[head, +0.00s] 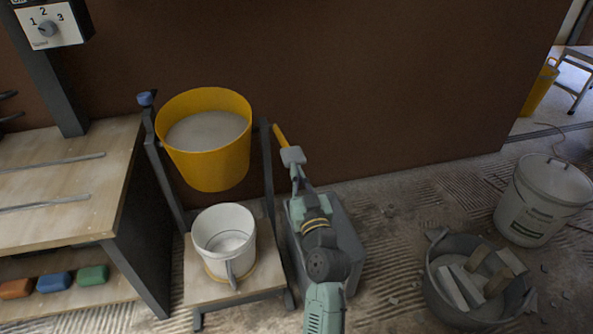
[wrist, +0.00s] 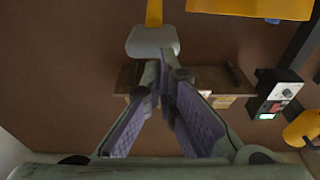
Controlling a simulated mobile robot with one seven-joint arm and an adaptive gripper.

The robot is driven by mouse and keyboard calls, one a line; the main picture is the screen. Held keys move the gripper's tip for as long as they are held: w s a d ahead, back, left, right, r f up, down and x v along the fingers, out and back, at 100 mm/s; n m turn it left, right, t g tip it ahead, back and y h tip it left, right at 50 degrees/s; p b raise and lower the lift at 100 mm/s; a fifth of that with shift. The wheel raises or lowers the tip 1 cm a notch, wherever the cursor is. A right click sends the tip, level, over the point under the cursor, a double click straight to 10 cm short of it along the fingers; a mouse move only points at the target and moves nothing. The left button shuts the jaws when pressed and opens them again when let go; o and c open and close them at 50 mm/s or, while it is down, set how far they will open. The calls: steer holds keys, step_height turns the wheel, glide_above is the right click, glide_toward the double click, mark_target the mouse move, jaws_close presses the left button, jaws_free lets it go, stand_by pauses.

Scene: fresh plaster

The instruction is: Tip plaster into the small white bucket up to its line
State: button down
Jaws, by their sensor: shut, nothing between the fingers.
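The yellow bucket (head: 208,165) of pale grey plaster (head: 207,131) hangs upright in a dark stand. A yellow lever (head: 281,136) with a grey end block (head: 293,156) sticks out on the stand's right. The small white bucket (head: 224,238) stands below on a wooden shelf; a thin line shows inside, and I see no clear plaster in it. My gripper (head: 297,175) is just short of the grey block. In the wrist view my gripper's fingertips (wrist: 168,75) meet with nothing between them, below the grey block (wrist: 152,41) and yellow lever (wrist: 154,12).
A wooden bench (head: 70,180) stands left, with a control box (head: 47,28) above it. A grey bin (head: 345,240) is under my arm. A dark tub of offcuts (head: 465,310) and a lidded white bucket (head: 540,205) stand right on the ridged floor.

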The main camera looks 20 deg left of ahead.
steer(key=r+v, duration=0.1)
steer(key=v, duration=0.5)
steer(key=shift+f, duration=0.4)
steer(key=shift+s+d, duration=0.1)
